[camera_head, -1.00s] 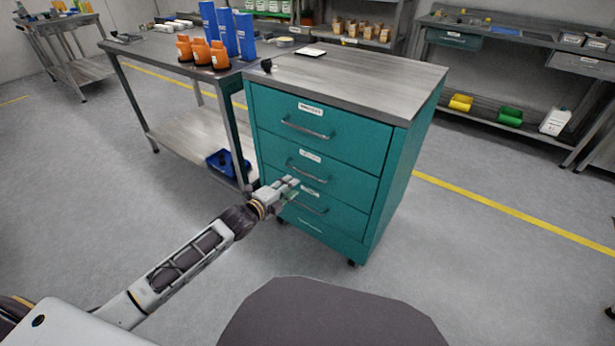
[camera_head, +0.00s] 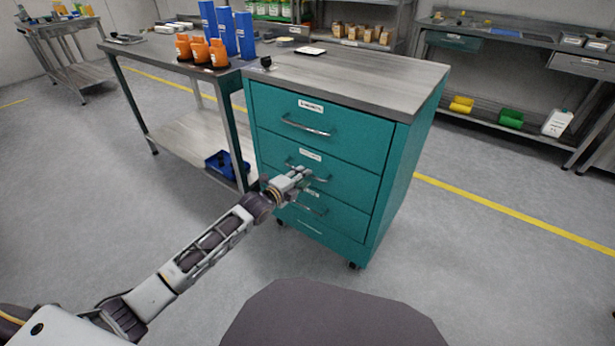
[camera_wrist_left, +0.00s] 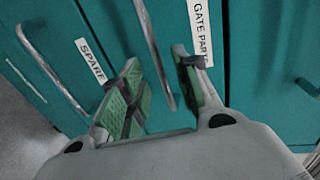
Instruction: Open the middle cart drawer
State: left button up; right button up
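The teal cart (camera_head: 392,190) has three drawers with bar handles, and all are closed. The middle drawer (camera_head: 345,184) has a metal handle (camera_head: 322,179), partly hidden by my left gripper (camera_head: 302,175). In the left wrist view, my left gripper (camera_wrist_left: 158,72) is open, with green-padded fingers on either side of the middle handle (camera_wrist_left: 154,55). Gaps show between the bar and both fingers. The "GATE PARTS" label (camera_wrist_left: 200,32) is partly covered by one finger. My right gripper is not in view.
The top drawer handle (camera_head: 306,127) is above my gripper and the bottom handle (camera_head: 311,209) below it. A workbench (camera_head: 150,50) with orange bottles (camera_head: 200,52) and a blue bin below (camera_head: 220,163) stands left of the cart. The floor in front is clear.

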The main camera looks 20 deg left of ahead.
pick_arm(q)
jog(key=shift+b+x, duration=0.7)
jog(key=shift+x, duration=1.2)
grip_shut()
